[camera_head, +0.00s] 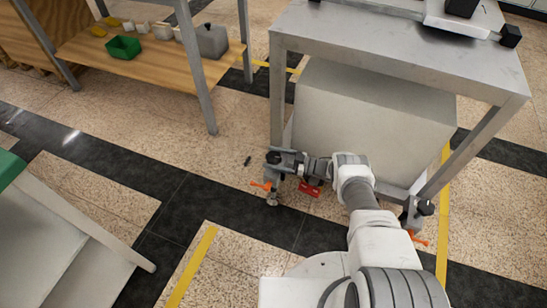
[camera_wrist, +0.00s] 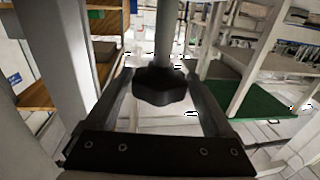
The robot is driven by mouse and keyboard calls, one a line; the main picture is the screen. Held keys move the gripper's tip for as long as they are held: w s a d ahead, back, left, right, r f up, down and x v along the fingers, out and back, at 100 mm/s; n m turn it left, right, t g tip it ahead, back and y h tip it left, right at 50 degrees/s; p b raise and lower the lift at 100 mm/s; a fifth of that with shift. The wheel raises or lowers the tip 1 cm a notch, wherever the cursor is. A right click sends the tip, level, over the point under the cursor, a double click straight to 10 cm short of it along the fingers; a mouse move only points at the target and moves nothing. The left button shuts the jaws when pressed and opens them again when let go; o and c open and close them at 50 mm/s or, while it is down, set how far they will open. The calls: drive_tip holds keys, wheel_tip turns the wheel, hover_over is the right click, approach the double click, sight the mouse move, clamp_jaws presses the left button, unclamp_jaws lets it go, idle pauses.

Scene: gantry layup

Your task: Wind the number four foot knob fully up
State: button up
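A black lobed foot knob (camera_wrist: 160,86) on a grey rod sits between my gripper's fingers (camera_wrist: 160,80) in the wrist view. The fingers stand at its left and right sides, very close to it. I cannot tell whether they press on it. In the head view my gripper (camera_head: 276,158) is low at the near left leg of the grey metal table, at a dark foot knob (camera_head: 272,157). Below it are the foot (camera_head: 272,199) and an orange lever (camera_head: 261,185). Another black foot knob (camera_head: 426,207) is at the near right leg. No number is readable.
The grey metal table (camera_head: 400,62) has a large pale box (camera_head: 370,120) under it. A red part (camera_head: 309,190) is by my wrist. A wooden shelf (camera_head: 150,68) with a green bin (camera_head: 123,47) stands at the upper left. Dark floor (camera_head: 190,205) lies open at left.

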drive_tip(key=shift+o, duration=0.4)
drive_tip(key=shift+d, duration=0.1)
drive_tip(key=shift+d, duration=0.2)
drive_tip(key=v, duration=1.7)
drive_tip(key=shift+a+r, duration=0.1)
drive_tip(key=shift+a, duration=0.05)
